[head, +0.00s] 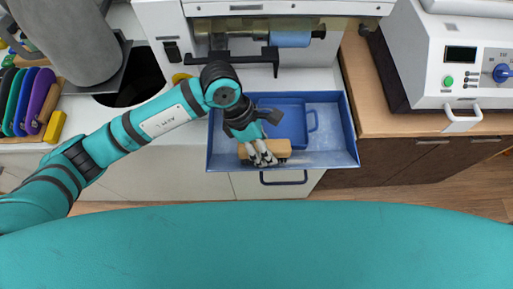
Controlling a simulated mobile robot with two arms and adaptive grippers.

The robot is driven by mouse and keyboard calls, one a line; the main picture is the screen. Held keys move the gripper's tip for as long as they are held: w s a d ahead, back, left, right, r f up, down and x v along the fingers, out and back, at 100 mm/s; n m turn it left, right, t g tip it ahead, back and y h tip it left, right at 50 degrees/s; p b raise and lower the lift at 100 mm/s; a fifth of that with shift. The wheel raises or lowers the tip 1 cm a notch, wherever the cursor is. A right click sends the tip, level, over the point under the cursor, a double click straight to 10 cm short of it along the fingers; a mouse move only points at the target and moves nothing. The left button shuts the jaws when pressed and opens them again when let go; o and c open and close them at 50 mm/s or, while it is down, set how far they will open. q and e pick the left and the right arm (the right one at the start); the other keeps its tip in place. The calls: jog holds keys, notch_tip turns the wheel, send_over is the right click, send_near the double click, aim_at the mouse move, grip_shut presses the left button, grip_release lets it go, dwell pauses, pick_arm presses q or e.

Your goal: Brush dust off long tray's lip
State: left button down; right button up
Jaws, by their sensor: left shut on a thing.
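The long blue tray (338,130) sits in front of the white machine, its near lip facing me. A brush with a tan wooden back (280,148) is inside it, close to the near lip. My left gripper (262,154) reaches in from above and is shut on the brush. The fingers hide part of the wooden block, and I cannot make out whether the bristles touch the tray. A faint pale smear, perhaps dust, shows along the tray's near side to the right of the brush. My right gripper is not in view.
A smaller blue container (290,106) lies in the tray behind the brush. The white machine (255,8) with a blue roll (290,40) stands behind. A dark handle (283,178) is below the tray. Colourful insoles (22,102) are at left, a control box (460,55) at right.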

aim_at(276, 144)
pick_arm(q)
jog(key=shift+d+f+b, duration=0.2)
jog(key=shift+d+b, duration=0.7)
jog(key=shift+d, duration=0.85)
